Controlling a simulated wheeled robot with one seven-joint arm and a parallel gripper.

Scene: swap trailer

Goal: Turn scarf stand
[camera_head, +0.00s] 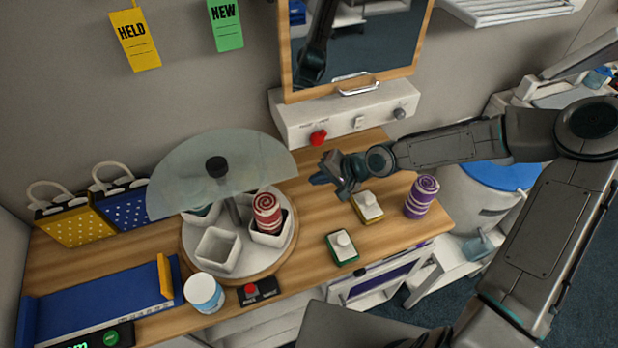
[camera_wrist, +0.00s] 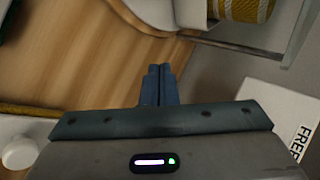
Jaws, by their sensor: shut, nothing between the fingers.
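The scarf stand (camera_head: 188,250) is a round turntable with white square bins on a wooden base, partly covered by a clear curved shield (camera_head: 250,165). A red-and-white rolled scarf (camera_head: 267,213) stands in its right-hand bin; the front bin (camera_head: 218,250) is empty. Bins behind the shield are hard to make out. My gripper (camera_head: 318,180) is to the right of the stand, apart from it, its fingers together and empty. The wrist view shows the closed fingers (camera_wrist: 158,85) over the wooden counter, with a yellow patterned roll (camera_wrist: 246,8) in a white bin at the top.
A white control box (camera_head: 345,118) with a red knob is behind. A round tub (camera_head: 204,293) and red-button box (camera_head: 258,290) are in front.

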